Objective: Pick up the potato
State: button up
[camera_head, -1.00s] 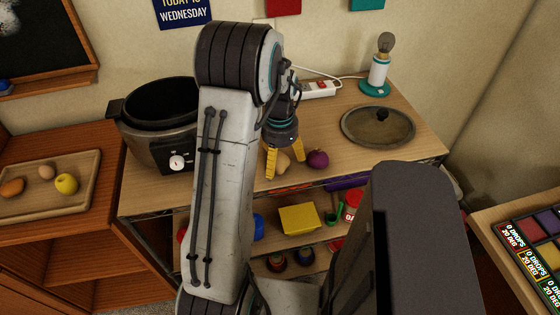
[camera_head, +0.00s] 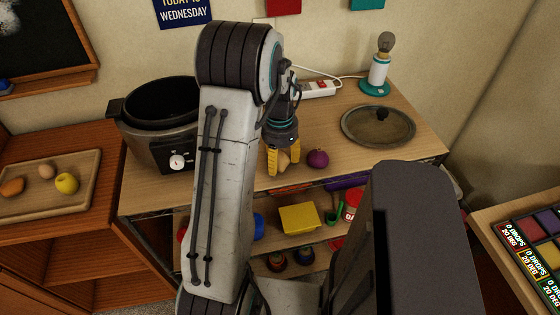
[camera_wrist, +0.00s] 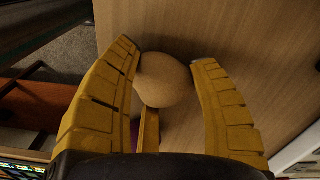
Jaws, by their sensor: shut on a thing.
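The potato (camera_wrist: 165,80) is a tan, rounded thing between the yellow fingers of my gripper (camera_wrist: 167,66) in the wrist view. In the head view the potato (camera_head: 283,160) shows only in part behind the fingers of my gripper (camera_head: 284,167). My gripper is shut on the potato, low over the wooden table (camera_head: 370,165). I cannot tell whether the potato touches the tabletop.
A purple onion (camera_head: 318,158) lies just right of my gripper. A pot lid (camera_head: 360,128) lies further right, and a dark cooker (camera_head: 150,140) stands left. A lamp (camera_head: 378,75) and power strip (camera_head: 320,89) are behind. A tray (camera_head: 85,195) holds several foods.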

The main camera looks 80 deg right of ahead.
jog(key=shift+c, duration=0.8)
jog(key=shift+r, duration=0.1)
